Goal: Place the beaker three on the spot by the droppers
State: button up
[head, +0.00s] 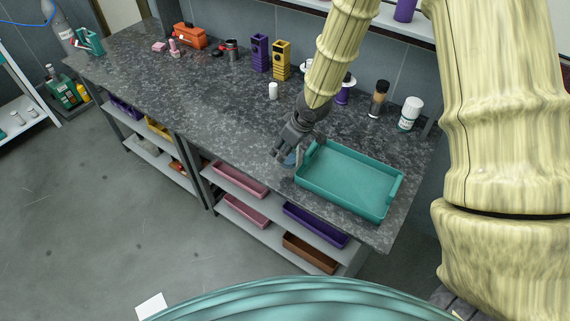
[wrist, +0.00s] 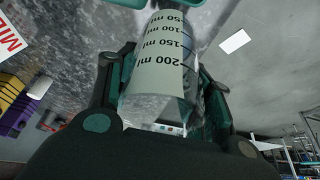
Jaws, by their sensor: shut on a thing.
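My gripper (head: 287,152) is low over the worktop, just left of the teal tray. It is shut on a clear beaker (wrist: 164,68) with black volume marks up to 200 ml, which sits between the two fingers in the wrist view. In the head view only a small bluish bit of the beaker (head: 291,160) shows at the fingers. I cannot tell whether its base touches the worktop. No number three is readable on it. I cannot clearly make out droppers or a marked spot in either view.
The teal tray (head: 350,182) is empty, close right of my gripper. A small white bottle (head: 273,91), a purple holder (head: 260,53) and a yellow holder (head: 281,61) stand farther back. A white jar (head: 410,113) stands back right. The speckled worktop (head: 190,95) is mostly clear left of my gripper.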

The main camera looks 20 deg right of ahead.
jog(key=shift+f+b, duration=2.3)
jog(key=shift+f, duration=0.3)
jog(key=shift+f, duration=0.1)
jog(key=o, duration=1.1)
jog(key=shift+o, duration=0.2)
